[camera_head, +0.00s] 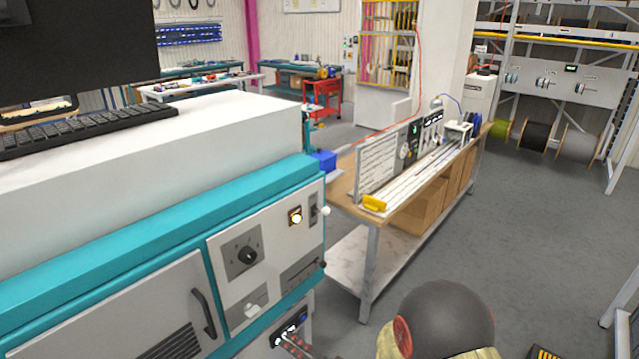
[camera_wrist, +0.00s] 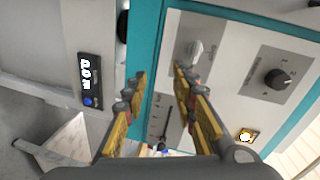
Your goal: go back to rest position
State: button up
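My gripper (camera_wrist: 161,74) is open and empty in the wrist view, its two yellow-and-dark fingers apart in front of the teal-and-white machine (camera_head: 265,250). One fingertip overlaps the area just below a white knob (camera_wrist: 195,50) on the panel; I cannot tell whether they touch. In the head view only a bit of the gripper (camera_head: 296,345) shows at the bottom, by a small display unit (camera_head: 290,329). My arm's dark rounded link hides part of the floor there.
The machine's panel carries a black dial (camera_head: 247,255) and a lit button (camera_head: 295,216). A keyboard (camera_head: 85,128) lies on its white top. A workbench (camera_head: 368,255) with a measuring rail stands behind. Cable reels (camera_head: 577,144) sit on a rack at right. Grey floor (camera_head: 530,230) is clear between.

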jog(key=s+d+f+n+g+h, duration=0.1)
jog(key=d+f+n+g+h, duration=0.2)
jog(key=f, duration=0.5)
jog(key=s+d+r+n+g+h, duration=0.1)
jog(key=s+d+h, duration=0.1)
jog(key=d+h, duration=0.35)
jog(key=s+d+n+g+h, duration=0.2)
jog(key=s+d, duration=0.1)
jog(key=d, duration=0.6)
jog(key=s+d+r, duration=0.3)
jog(key=s+r, duration=0.3)
jog(key=r, duration=0.5)
jog(key=s+d+r+h, duration=0.1)
jog(key=s+d+r, duration=0.2)
jog(key=s+r, duration=0.3)
jog(key=s+d+r, duration=0.2)
jog(key=s+r, duration=0.4)
jog(key=r, duration=0.9)
jog(key=shift+d+r+t, duration=0.4)
jog(key=shift+a, duration=0.1)
